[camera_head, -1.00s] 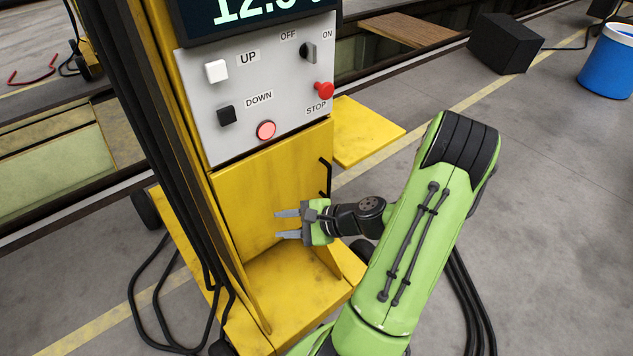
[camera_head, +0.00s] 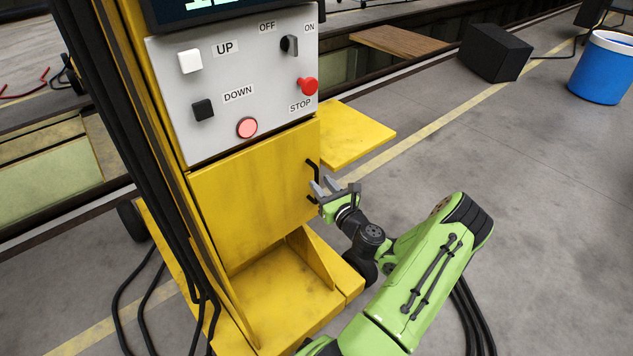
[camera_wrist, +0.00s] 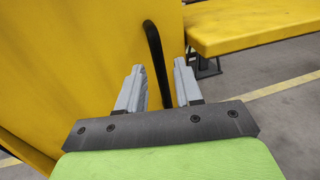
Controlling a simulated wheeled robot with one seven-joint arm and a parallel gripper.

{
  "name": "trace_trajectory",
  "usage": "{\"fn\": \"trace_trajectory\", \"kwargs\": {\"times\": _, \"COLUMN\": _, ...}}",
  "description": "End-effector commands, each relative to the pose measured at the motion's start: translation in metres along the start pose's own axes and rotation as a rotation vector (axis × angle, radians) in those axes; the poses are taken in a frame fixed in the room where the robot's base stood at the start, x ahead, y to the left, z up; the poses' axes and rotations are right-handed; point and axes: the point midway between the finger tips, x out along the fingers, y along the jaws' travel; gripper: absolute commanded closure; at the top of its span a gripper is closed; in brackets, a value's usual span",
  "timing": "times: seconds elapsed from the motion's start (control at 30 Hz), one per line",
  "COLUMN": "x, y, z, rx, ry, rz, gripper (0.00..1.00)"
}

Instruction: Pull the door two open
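The yellow door (camera_head: 240,205) sits below the grey control panel and looks closed. Its black handle (camera_head: 312,165) is a vertical bar at the door's right edge. My gripper (camera_head: 325,186) is at the lower part of the handle. In the wrist view the door (camera_wrist: 70,70) fills the left side. The handle (camera_wrist: 156,58) runs down between the two grey fingers of my gripper (camera_wrist: 157,80), nearer the left finger. The fingers are apart, with a gap on the handle's right.
The control panel (camera_head: 240,75) with buttons and a red stop knob is above the door. A yellow plate (camera_head: 355,132) juts out to the right, beyond the handle. A yellow base (camera_head: 285,300) lies below. Black cables hang at left.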

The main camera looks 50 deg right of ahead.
Motion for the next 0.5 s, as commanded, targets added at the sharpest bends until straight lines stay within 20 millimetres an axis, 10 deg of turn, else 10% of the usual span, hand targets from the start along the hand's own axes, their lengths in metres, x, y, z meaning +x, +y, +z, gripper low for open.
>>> {"fn": "trace_trajectory", "kwargs": {"times": 0.5, "x": 0.036, "y": 0.0, "z": 0.001, "rx": 0.0, "ry": 0.0, "rz": -0.001, "gripper": 0.67}}
